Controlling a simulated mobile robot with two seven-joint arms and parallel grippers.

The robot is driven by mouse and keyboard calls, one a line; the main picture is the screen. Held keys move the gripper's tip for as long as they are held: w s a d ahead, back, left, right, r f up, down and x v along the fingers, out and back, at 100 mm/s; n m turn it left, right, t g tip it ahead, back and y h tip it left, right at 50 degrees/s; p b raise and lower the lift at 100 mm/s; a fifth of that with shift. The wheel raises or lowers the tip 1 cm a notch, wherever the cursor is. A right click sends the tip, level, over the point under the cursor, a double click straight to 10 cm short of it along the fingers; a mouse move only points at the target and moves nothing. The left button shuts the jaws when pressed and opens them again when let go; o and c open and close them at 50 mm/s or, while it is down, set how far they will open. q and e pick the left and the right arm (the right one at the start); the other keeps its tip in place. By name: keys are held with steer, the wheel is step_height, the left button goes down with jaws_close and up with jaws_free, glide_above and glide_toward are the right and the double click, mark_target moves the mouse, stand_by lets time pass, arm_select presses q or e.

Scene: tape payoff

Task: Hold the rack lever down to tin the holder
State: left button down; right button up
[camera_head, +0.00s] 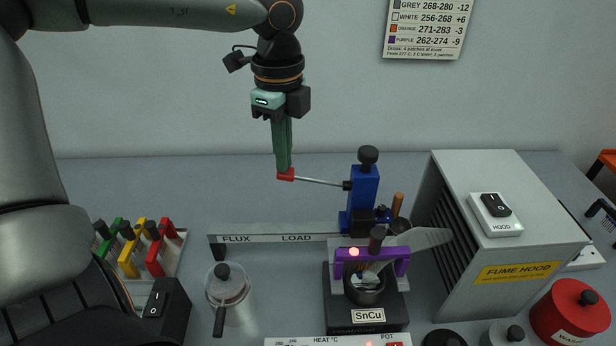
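The rack lever is a thin metal rod with a red knob (286,175), reaching left from the blue rack column (363,188) with its black top knob. The rod slopes slightly, its red end a little higher. My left gripper (284,169) points down with its green fingers together, tips at the red knob; whether the knob is between them or under them is unclear. The purple holder (370,253) is at the rack's front, over the solder pot (365,290) labelled SnCu. Its underside and the solder are partly hidden. My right gripper is out of view.
A rail marked FLUX and LOAD (270,239) runs left of the rack. A lidded metal flux can (229,295) stands in front. A rack of coloured holders (137,250) is left. The fume hood (505,190) stands close right, with a red waste can (571,312) before it.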

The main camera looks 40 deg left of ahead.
mark_target(285, 178)
arm_select(q)
steer(key=shift+f+b, duration=1.65)
steer(key=shift+f, duration=0.15)
steer(key=shift+f+b, duration=1.05)
steer(key=shift+f, duration=0.05)
steer(key=shift+r, duration=0.15)
stand_by(0.4)
stand_by(0.8)
